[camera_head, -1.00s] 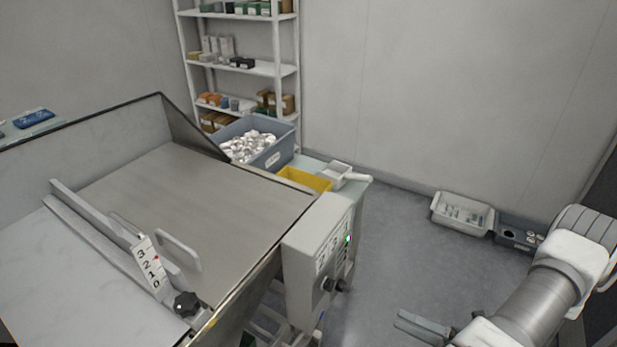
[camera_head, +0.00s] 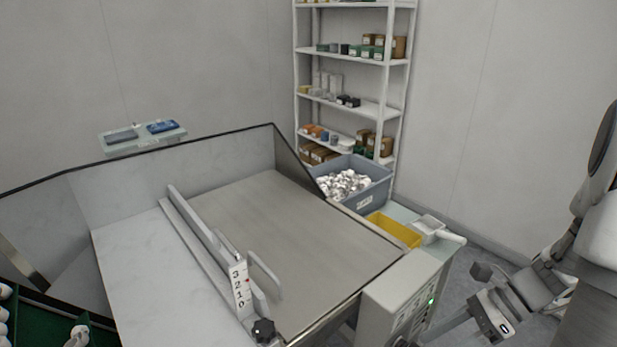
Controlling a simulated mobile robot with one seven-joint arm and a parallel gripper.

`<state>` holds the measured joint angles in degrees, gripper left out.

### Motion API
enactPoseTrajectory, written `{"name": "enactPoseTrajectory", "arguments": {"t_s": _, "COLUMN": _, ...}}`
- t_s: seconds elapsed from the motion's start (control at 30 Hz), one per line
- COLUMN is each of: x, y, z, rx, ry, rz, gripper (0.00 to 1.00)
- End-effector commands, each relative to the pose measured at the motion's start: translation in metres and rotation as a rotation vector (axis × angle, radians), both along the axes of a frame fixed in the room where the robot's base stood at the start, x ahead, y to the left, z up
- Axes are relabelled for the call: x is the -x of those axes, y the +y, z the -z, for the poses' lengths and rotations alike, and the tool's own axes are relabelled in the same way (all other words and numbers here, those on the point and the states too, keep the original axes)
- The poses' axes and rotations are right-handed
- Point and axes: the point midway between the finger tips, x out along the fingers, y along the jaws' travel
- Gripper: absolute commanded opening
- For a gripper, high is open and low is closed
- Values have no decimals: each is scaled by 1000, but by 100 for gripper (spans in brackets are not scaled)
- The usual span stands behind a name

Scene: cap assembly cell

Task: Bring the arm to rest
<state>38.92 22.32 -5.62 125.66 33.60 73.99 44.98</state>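My arm comes in at the right edge of the head view, folded in front of the wall. My gripper (camera_head: 458,322) hangs low at the right, beside the grey control box (camera_head: 391,295) of the machine. One finger-like part points to the lower left. The gap between the fingers does not show clearly, so I cannot tell if it is open or shut. I see no object in it.
The machine's flat metal bed (camera_head: 290,235) fills the middle. Behind it stand a grey-blue bin (camera_head: 376,196) of white caps, a yellow tray (camera_head: 395,230) and a white scoop (camera_head: 430,228). A shelf rack (camera_head: 400,85) stands at the back. A green surface (camera_head: 45,320) is at lower left.

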Motion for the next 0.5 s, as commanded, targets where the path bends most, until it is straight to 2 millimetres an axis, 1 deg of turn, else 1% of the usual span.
{"name": "enactPoseTrajectory", "arguments": {"t_s": 0.03, "x": -1, "y": 9, "z": -13, "rx": 61, "ry": -57, "rz": -90, "gripper": 67}}
{"name": "enactPoseTrajectory", "arguments": {"t_s": 0.37, "x": 0, "y": 48, "z": -75, "rx": 404, "ry": -414, "rz": -646, "gripper": 67}}
{"name": "enactPoseTrajectory", "arguments": {"t_s": 0.5, "x": 1, "y": 63, "z": -102, "rx": 541, "ry": -582, "rz": -879, "gripper": 67}}
